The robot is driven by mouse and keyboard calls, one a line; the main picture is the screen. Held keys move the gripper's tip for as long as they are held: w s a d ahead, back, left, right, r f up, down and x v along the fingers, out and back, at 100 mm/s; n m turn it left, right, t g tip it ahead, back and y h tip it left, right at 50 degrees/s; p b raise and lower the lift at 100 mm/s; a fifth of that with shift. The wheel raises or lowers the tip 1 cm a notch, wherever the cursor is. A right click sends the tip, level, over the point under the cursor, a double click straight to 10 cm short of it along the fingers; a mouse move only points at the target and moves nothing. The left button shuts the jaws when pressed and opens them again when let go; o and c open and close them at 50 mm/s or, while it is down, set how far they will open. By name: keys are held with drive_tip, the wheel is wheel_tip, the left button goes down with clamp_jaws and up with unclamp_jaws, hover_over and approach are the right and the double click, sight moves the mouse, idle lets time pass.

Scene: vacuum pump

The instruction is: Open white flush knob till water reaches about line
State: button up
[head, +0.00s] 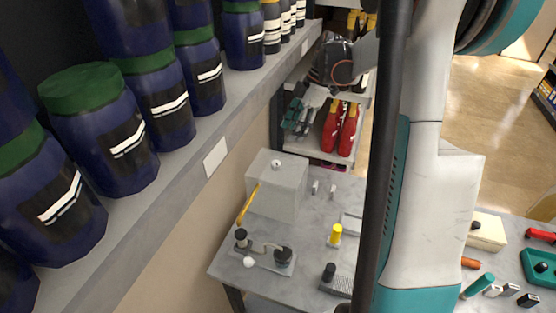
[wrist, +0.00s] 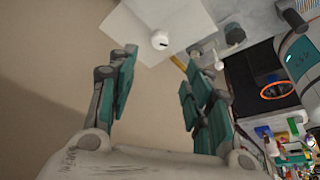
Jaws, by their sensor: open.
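A pale box-shaped tank (head: 277,190) stands on the grey table, with a small round white knob (head: 277,164) on its top. In the wrist view the white knob (wrist: 160,40) shows on the pale tank top (wrist: 178,14), just beyond the fingertips. My gripper (head: 300,118) hangs above and behind the tank in the head view. In the wrist view my gripper (wrist: 157,72) has its teal fingers spread wide, with nothing between them and apart from the knob. No water or line on the tank can be made out.
A small pump with dark knobs (head: 283,255) and a white ball (head: 249,262) sits in front of the tank. A yellow strip (head: 247,205) runs by the tank's side. A yellow-capped item (head: 335,235) stands right. A shelf of blue jars (head: 100,125) borders the left.

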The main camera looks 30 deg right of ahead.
sight(277, 162)
drive_tip(key=b+x, duration=0.1)
drive_tip(key=x, duration=1.2)
drive_tip(key=shift+a+f, duration=0.15)
drive_tip(key=shift+f, duration=0.05)
drive_tip(key=c, duration=1.1)
